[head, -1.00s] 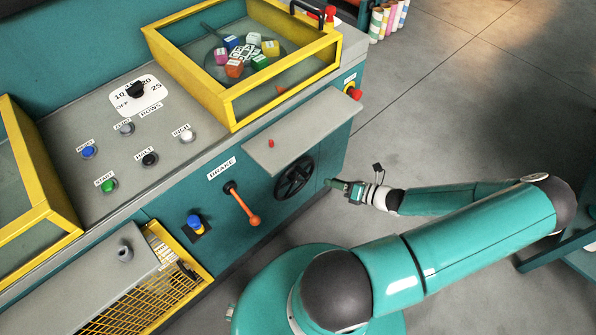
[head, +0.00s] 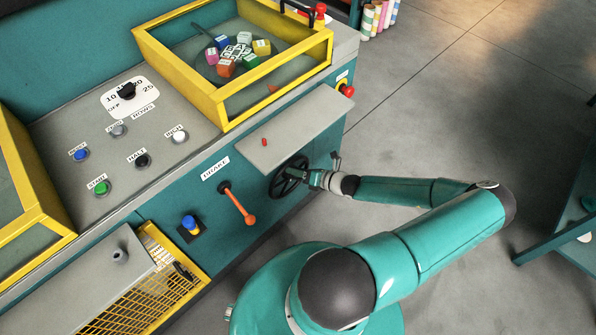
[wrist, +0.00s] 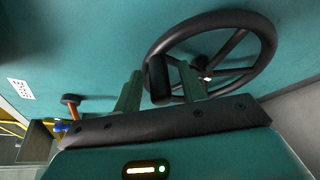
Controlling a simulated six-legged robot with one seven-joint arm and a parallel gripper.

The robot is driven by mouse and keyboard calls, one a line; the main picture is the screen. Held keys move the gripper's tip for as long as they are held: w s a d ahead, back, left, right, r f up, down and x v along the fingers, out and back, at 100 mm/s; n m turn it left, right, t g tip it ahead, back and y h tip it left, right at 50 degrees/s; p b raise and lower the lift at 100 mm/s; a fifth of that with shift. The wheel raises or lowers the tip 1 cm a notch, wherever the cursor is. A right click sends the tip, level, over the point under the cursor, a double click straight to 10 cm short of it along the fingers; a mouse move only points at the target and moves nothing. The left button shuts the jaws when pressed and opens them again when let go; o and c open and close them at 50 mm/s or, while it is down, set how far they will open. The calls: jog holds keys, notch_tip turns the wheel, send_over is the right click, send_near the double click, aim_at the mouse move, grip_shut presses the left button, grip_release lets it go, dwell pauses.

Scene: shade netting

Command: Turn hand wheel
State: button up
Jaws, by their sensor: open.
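The black spoked hand wheel (head: 289,177) is mounted on the teal front panel, below a grey shelf. My gripper (head: 308,177) is at the wheel's right side in the head view. In the wrist view, the wheel (wrist: 258,30) fills the upper right, and a dark upright knob (wrist: 158,78) on its rim stands between the two open fingers of my gripper (wrist: 160,88). The fingers are apart, one on each side of the knob. I cannot tell whether either finger touches it.
The grey shelf (head: 295,134) juts out above the wheel. An orange brake lever (head: 238,205) is left of the wheel, with a blue knob (head: 191,224) farther left. A yellow-framed box (head: 225,100) sits on top.

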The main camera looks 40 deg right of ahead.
grip_shut()
jog(key=shift+d, duration=0.1)
